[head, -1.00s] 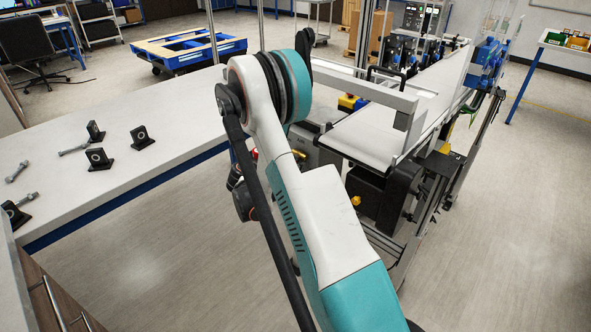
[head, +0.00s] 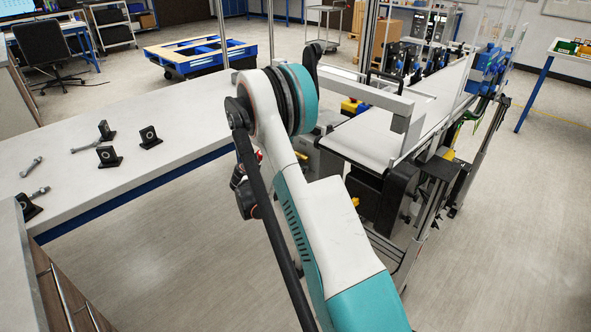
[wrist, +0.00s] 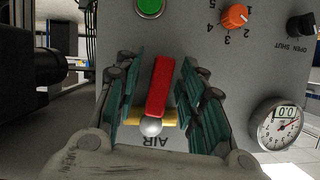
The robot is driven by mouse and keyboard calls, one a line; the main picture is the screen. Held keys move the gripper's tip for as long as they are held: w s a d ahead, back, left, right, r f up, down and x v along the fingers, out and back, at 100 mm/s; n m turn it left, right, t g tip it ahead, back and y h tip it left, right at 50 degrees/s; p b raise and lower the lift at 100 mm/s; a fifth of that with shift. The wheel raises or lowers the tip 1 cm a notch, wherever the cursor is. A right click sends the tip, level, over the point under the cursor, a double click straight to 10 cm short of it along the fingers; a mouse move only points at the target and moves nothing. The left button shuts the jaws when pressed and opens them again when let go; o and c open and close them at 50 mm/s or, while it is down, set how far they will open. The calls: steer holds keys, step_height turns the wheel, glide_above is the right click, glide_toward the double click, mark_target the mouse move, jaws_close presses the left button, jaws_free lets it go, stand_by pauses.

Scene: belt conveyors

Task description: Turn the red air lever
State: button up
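The red air lever (wrist: 160,85) shows in the wrist view on a grey panel (wrist: 195,45), above the upside-down word AIR. It has a brass-coloured base and a round silver end. My gripper (wrist: 163,78) is open, with one teal-padded finger on each side of the lever. A gap shows between the lever and each finger, so neither appears to press on it. In the head view my arm reaches toward the conveyor and hides the gripper's end and the lever.
The panel also carries a green button (wrist: 150,7), an orange dial (wrist: 235,17), a black open/shut knob (wrist: 300,26) and a round gauge (wrist: 277,124). In the head view a conveyor (head: 375,138) stands at right and a white table (head: 75,170) with small metal parts at left.

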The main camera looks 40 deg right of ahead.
steer(key=v, duration=1.2)
